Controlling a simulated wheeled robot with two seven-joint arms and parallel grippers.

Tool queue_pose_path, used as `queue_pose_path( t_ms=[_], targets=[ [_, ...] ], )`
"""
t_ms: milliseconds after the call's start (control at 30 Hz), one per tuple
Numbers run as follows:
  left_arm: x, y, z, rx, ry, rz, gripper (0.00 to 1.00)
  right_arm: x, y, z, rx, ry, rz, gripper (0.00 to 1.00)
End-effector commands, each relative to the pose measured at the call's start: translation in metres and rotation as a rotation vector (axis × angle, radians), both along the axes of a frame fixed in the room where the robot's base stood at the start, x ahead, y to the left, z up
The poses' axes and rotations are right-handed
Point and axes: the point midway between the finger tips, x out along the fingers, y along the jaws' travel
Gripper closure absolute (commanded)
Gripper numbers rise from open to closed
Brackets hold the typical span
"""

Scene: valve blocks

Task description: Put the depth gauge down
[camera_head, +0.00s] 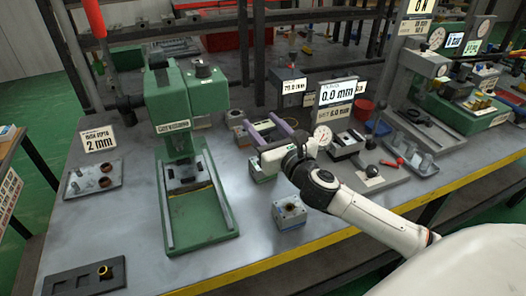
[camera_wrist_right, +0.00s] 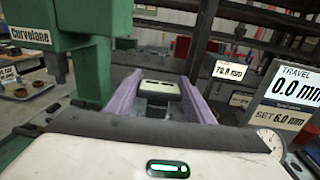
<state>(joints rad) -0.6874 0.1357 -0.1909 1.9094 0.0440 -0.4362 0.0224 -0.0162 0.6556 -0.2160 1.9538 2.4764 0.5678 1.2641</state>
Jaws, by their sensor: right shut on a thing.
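My right gripper (camera_head: 260,122) is over the middle of the bench, its arm coming in from the lower right. In the right wrist view two purple fingers (camera_wrist_right: 162,86) flank a pale block with a dark front, which I take to be the depth gauge (camera_wrist_right: 157,87); it also shows in the head view (camera_head: 263,127). The gripper is shut on it. Its underside is hidden, so I cannot tell whether it touches the bench. My left gripper is not in view.
A green press (camera_head: 172,107) stands to the left. A small metal block (camera_head: 289,212) sits near the front edge. A dial indicator (camera_head: 323,134) stands under a 0.0 mm sign (camera_head: 338,92) at right. Bare bench (camera_head: 252,235) shows in front.

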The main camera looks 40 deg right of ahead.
Motion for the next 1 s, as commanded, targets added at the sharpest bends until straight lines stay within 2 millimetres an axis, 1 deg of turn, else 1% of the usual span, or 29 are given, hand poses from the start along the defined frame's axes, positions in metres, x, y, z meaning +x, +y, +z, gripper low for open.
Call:
queue_pose_path(
  t_ms=[167,300,400,633,800,833,933,1000],
  targets=[
    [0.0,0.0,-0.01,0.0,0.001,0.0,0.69,0.0,0.0,-0.02,0.001,-0.001,0.0,0.82],
    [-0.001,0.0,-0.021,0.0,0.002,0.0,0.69,0.0,0.0,-0.046,0.002,0.0,0.0,0.82],
    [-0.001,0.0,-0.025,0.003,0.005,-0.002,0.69,0.0,0.0,-0.056,0.001,-0.002,0.0,0.82],
    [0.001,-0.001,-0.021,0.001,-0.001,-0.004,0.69,0.0,0.0,-0.057,0.0,-0.003,0.001,0.82],
    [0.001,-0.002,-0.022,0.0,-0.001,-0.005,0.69,0.0,0.001,-0.059,0.0,-0.003,0.001,0.82],
    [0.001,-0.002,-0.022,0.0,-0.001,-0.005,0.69,0.0,0.001,-0.06,0.0,-0.001,0.001,0.5],
    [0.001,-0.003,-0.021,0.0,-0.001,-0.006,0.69,0.0,0.001,-0.06,0.0,-0.001,0.001,0.33],
    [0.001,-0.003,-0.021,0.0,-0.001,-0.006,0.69,0.0,0.001,-0.06,0.0,-0.001,0.001,0.33]
  ],
)
